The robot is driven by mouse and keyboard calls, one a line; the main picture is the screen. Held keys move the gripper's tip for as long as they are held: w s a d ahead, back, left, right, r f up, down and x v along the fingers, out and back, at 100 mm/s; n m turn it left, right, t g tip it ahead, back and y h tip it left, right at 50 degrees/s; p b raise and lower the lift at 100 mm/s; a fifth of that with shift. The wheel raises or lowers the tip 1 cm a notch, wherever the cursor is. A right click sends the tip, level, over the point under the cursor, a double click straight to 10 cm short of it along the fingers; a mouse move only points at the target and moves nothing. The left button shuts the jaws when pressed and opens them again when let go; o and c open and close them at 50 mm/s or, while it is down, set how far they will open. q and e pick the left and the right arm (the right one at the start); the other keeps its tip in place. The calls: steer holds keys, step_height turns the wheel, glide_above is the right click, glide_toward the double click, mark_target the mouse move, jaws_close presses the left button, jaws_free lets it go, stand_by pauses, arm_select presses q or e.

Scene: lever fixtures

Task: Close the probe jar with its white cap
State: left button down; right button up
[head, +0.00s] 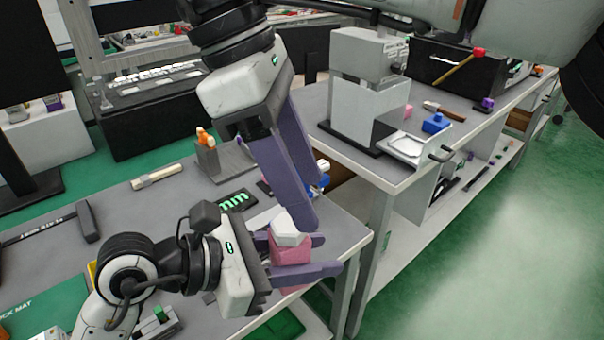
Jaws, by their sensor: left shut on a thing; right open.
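The pink probe jar (291,252) is held upright between the purple fingers of my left gripper (318,256), near the right corner of the left bench. The white cap (287,228) is at the top of the jar; I cannot tell whether it is seated or only resting there. My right gripper (299,214) points down from above. It is open, with its fingertips close to the cap. Its fingers hide part of the area behind the cap, and I cannot tell whether they touch it.
A grey lever fixture (366,85) stands on the bench at the back right. A blue block (435,123) and a hammer (444,112) lie near it. A grey holder (222,160) with orange-tipped items stands behind the grippers. A light-coloured tool (156,177) lies on the left bench.

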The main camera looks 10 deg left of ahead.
steer(key=shift+s+a+n, duration=0.4)
steer(key=shift+s+a, duration=0.15)
steer(key=shift+a, duration=0.05)
steer(key=n, duration=0.3)
steer(key=shift+r+y, duration=0.1)
steer(key=shift+y, duration=0.2)
steer(key=n, duration=0.7)
steer(key=shift+w+r+y, duration=0.1)
steer(key=shift+y, duration=0.2)
steer(key=n, duration=0.4)
steer(key=shift+r, duration=0.1)
steer(key=n, duration=0.6)
steer(key=shift+r+n+y, duration=0.2)
steer(key=shift+n+y, duration=0.2)
steer(key=n, duration=0.6)
steer(key=shift+a+r+n+y, duration=0.15)
steer(key=shift+r+n+y, duration=0.1)
steer(key=shift+n+y, duration=0.05)
steer(key=n, duration=0.4)
steer(key=shift+w+r+n+y, duration=0.1)
steer(key=shift+r+n+y, duration=0.1)
steer(key=shift+n+y, duration=0.1)
steer(key=n, duration=0.6)
steer(key=shift+r, duration=0.3)
steer(key=n, duration=0.4)
steer(key=n+y, duration=0.1)
steer(key=n, duration=0.1)
steer(key=shift+r, duration=0.3)
